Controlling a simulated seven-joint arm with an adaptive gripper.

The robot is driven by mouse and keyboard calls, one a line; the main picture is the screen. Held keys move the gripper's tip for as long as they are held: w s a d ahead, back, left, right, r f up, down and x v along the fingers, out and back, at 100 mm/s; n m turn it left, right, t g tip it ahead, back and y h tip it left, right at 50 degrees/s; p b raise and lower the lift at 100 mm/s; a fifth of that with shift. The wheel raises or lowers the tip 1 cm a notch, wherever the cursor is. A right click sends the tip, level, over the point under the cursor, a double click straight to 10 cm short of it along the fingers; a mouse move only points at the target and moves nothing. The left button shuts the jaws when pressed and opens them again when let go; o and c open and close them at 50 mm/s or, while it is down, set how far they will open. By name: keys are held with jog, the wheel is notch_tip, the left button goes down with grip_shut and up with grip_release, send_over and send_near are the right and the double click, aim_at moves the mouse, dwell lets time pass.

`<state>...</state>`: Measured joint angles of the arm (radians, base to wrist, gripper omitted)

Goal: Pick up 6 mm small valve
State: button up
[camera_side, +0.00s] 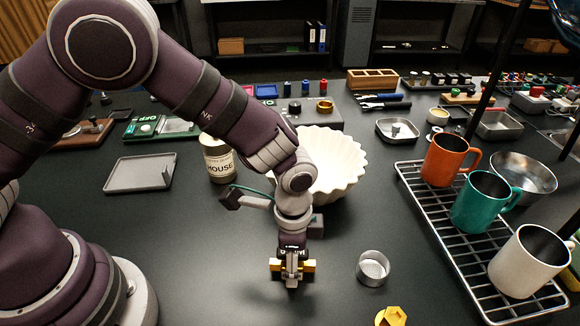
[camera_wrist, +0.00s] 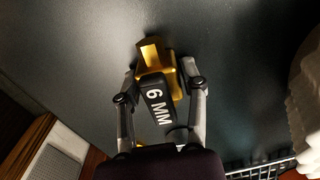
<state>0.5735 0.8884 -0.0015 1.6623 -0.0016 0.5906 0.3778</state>
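The 6 mm small valve (camera_wrist: 150,52) has a brass body and a black handle marked "6 MM" in white. In the wrist view it sits between the two fingers of my gripper (camera_wrist: 160,68), which appear to press on it from both sides. In the side view my gripper (camera_side: 291,280) points down at the front middle of the table, and the valve's yellow ends (camera_side: 308,266) stick out on either side of it. Whether the valve touches the table is hard to tell.
A white fluted bowl (camera_side: 335,160) stands behind my gripper, and a HOUSE jar (camera_side: 218,158) is at its left. A wire rack (camera_side: 452,250) holds mugs farther right.

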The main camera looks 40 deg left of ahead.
grip_shut()
